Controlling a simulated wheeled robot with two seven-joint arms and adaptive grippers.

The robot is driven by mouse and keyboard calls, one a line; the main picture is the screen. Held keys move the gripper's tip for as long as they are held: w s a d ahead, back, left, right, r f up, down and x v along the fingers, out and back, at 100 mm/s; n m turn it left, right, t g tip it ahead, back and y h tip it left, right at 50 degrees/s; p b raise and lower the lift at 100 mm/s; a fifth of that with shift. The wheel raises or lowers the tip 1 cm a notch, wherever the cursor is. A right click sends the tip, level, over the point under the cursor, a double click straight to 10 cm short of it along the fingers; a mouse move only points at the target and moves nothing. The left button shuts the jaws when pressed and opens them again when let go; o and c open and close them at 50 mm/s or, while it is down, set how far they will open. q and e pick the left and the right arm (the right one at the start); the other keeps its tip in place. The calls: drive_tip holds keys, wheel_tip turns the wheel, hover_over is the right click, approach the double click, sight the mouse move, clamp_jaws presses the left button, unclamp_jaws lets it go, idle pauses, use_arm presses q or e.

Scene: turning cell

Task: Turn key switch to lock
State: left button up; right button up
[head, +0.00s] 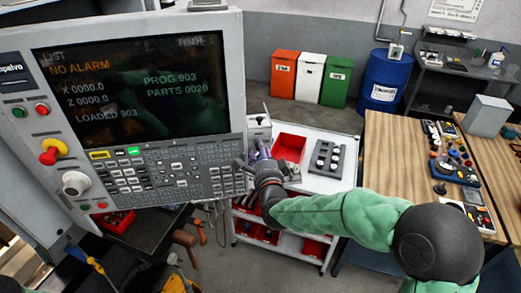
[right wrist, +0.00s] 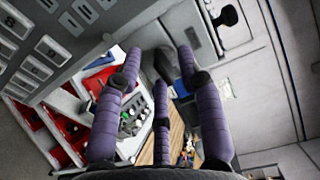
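The grey control panel (head: 235,75) fills the left of the head view, with its lit screen (head: 130,88) reading NO ALARM. On its left side are a red-and-yellow stop knob (head: 52,151) and a round pale dial (head: 75,183). I cannot pick out the key switch for certain in either view. My right gripper (head: 258,150) is beside the panel's lower right edge. In the right wrist view its purple fingers (right wrist: 160,65) are spread with nothing between them, and panel keys (right wrist: 50,45) show at upper left. My left gripper is not in view.
A white cart (head: 325,183) with a red bin (head: 289,148) and a grey tray (head: 327,160) stands behind my right gripper. A wooden bench (head: 395,160) with parts is at right. Coloured bins and a blue drum (head: 385,80) stand at the back.

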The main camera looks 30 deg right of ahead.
drive_tip(key=shift+w+d, duration=0.1)
drive_tip(key=shift+w, duration=0.1)
clamp_jaws()
drive_tip(key=n+b, duration=0.2)
drive_tip(key=n, duration=0.7)
drive_tip(key=n+b, duration=0.2)
drive_tip(key=n, duration=0.7)
drive_tip(key=shift+s+d+r+b, duration=0.1)
drive_tip(key=shift+d+b, duration=0.1)
drive_tip(key=shift+b, duration=0.1)
idle(0.5)
